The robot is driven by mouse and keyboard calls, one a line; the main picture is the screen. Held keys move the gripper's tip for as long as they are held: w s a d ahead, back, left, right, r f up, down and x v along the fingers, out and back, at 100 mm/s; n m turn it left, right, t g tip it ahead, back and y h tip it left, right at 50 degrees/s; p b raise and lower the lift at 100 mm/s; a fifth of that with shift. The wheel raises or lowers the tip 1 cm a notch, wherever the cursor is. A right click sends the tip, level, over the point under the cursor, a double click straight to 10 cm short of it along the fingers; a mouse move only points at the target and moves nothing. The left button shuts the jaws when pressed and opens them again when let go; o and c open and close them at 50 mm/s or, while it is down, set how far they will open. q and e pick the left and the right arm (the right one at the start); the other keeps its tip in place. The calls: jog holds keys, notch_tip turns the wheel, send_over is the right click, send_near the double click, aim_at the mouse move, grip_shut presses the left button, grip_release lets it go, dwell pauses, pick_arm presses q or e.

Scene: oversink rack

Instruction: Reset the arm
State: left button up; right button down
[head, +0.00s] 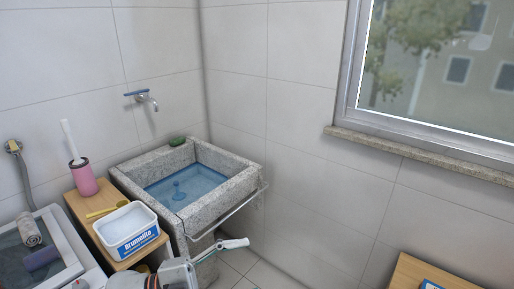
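A grey-white jointed part that looks like my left arm (175,274) comes in at the bottom, left of centre. A slim white piece (232,244) reaches up and right from it, below the front of the sink. I cannot tell whether that piece is a gripper finger or something held. No pair of fingertips shows clearly. My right arm and gripper are not in view.
A granite sink (216,212) holding bluish water stands in the corner, with a metal rail (230,212) along its front. A wooden stand (77,204) left of it bears a white tub (127,232), a yellow spoon (108,210) and a pink brush holder (84,181). A wooden surface (425,273) is at bottom right.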

pick_arm(q)
jog(key=w+a+f+n+t+y+b, duration=0.1)
jog(key=a+f+n+t+y, duration=0.45)
jog(key=f+n, duration=0.3)
jog(key=w+a+f+n+t+y, duration=0.1)
jog(key=a+f+n+t+y, duration=0.5)
jog(key=n, duration=0.3)
jog(key=s+a+f+n+g+y, duration=0.2)
jog(key=s+f, duration=0.4)
jog(key=f, duration=0.3)
jog(key=s+a+f+n+g+y+b, duration=0.1)
jog(key=s+a+f+n+g+y, duration=0.1)
jog(key=s+f, duration=0.5)
notch_tip(320, 180, down, 3)
jog(key=shift+s+a+r+n+g, duration=0.15)
jog(key=shift+s+a+n+g, duration=0.1)
jog(key=shift+a+n+g, duration=0.5)
jog(key=shift+a+y, duration=0.1)
jog(key=shift+y, duration=0.15)
